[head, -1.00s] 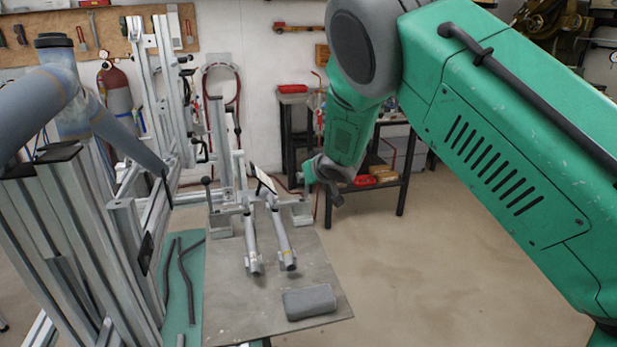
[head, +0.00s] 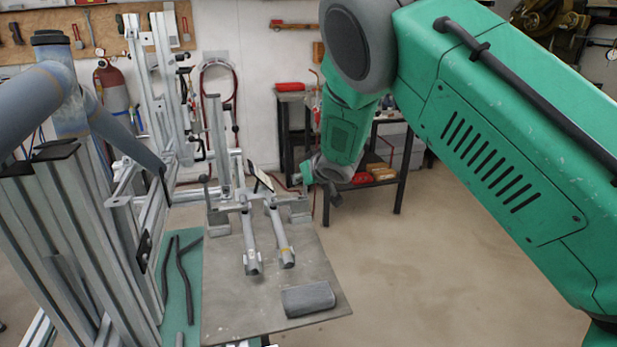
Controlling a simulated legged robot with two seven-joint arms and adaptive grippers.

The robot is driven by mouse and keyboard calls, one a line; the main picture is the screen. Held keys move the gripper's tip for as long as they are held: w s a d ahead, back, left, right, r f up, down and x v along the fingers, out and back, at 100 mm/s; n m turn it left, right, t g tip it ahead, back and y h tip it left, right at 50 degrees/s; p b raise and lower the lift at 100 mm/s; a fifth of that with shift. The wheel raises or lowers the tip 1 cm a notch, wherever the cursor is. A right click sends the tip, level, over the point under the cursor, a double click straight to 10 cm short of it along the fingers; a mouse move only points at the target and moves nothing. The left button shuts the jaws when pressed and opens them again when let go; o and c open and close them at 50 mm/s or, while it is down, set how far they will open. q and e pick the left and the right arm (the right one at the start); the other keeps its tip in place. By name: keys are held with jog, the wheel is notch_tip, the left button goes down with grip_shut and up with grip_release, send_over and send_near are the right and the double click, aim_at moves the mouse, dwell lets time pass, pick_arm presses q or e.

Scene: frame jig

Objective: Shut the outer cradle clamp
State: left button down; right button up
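The frame jig (head: 222,150) stands left of the middle, with a grey plate (head: 235,310) at its near side. Two grey tubes (head: 251,240) reach forward over the plate. A lever with a dark knob (head: 205,181) stands upright at the left of the cross member. Dark clamp handles (head: 184,72) also show higher on the jig. I cannot tell which of these is the outer cradle clamp, nor whether it is open or shut. Neither of my grippers can be made out. A small pale sliver shows at the bottom edge, too little to identify.
A large green arm (head: 505,130) fills the right, its end hanging near the tubes. A blue-grey jointed arm (head: 60,92) spans the upper left over metal profiles (head: 75,230). A grey block (head: 309,299) lies on the plate. Floor at lower right is clear.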

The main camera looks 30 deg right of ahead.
jog(key=v, duration=1.1)
jog(key=shift+s, duration=0.25)
jog(key=shift+f, duration=0.1)
